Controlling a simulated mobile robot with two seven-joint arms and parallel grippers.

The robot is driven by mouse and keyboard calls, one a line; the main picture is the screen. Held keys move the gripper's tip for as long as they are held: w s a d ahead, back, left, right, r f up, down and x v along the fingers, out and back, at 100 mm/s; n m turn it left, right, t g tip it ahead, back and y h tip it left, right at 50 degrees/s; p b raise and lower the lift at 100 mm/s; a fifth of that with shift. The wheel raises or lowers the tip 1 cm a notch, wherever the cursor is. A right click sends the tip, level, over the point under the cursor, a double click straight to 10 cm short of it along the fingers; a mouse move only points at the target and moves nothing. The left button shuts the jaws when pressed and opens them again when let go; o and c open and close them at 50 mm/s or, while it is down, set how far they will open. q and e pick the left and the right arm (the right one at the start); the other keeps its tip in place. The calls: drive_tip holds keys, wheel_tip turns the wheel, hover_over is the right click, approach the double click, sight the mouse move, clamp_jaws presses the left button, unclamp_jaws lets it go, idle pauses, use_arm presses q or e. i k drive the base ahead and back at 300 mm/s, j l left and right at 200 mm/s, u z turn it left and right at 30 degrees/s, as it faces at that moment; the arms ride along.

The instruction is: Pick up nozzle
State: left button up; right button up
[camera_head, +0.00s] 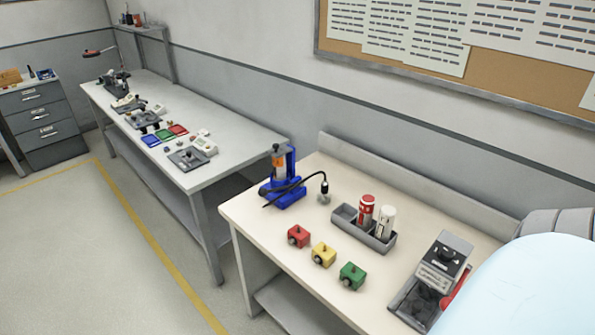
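A blue stand (284,190) holding an orange and grey cylinder is at the left rear of the near table. A thin black hose (308,178) curves from it to a small dark piece (324,188), which may be the nozzle; it is too small to tell for sure. This piece is at or just above a small greyish part (323,199) on the tabletop. Neither of my grippers is in view.
The near table (262,218) bears a grey tray (347,213) with red and white cans, red (298,236), yellow (323,254) and green (352,275) blocks, and a grey device (444,262). A pale rounded shape covers the lower right. Floor at left is clear.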

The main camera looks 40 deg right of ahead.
sight(325, 185)
drive_tip(key=i+z, duration=0.35)
drive_tip(key=i+j+z, duration=0.2)
drive_tip(key=i+z, duration=0.15)
drive_tip(key=i+j+z, duration=0.5)
drive_tip(key=z, duration=0.2)
drive_tip(key=i+j+z, duration=0.3)
drive_tip(key=j+z, duration=0.15)
drive_tip(key=z, duration=0.2)
